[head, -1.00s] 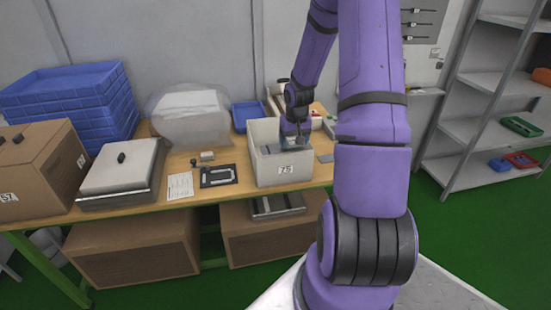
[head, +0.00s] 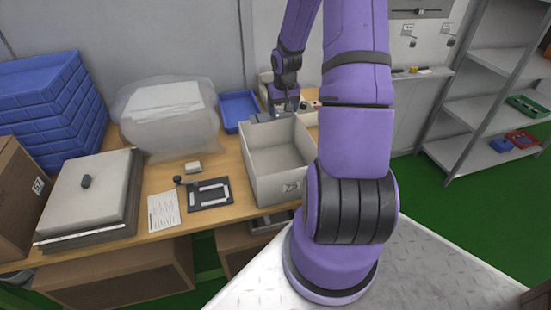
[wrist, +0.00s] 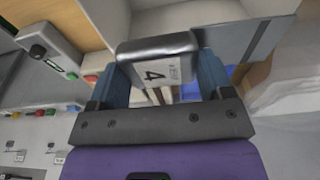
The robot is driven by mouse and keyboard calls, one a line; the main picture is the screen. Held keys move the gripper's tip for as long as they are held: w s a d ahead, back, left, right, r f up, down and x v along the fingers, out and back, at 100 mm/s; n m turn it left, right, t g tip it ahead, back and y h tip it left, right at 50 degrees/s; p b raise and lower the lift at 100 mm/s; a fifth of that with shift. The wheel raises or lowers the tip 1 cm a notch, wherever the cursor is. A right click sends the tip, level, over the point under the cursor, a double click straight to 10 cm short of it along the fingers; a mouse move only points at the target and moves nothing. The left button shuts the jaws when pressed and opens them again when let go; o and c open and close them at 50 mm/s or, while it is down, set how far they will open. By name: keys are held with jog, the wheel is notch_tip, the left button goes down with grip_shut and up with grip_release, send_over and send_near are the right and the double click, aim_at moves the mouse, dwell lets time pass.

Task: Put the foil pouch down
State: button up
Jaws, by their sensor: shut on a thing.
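The foil pouch (wrist: 157,46) shows in the wrist view as a shiny grey, rounded piece with a white label reading 4. My gripper (wrist: 163,75) is shut on it, with a blue-grey finger on each side. In the head view my gripper (head: 288,106) is at the back edge of the white bin (head: 279,176), near its right rear corner. The pouch is hard to make out there. The inside of the bin that shows looks empty. Whether the pouch touches anything below is hidden.
A flat grey panel with a dark stripe (wrist: 247,38) is close beside the pouch in the wrist view; I cannot tell what it is. A blue tray (head: 239,108), a bagged white stack (head: 168,100) and a black frame (head: 209,194) stand left of the bin on the wooden table (head: 188,220).

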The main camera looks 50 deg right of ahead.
aim_at(281, 152)
notch_tip(281, 152, down, 18)
jog(key=shift+r, duration=0.15)
dwell(0.5)
jog(key=o, duration=0.9)
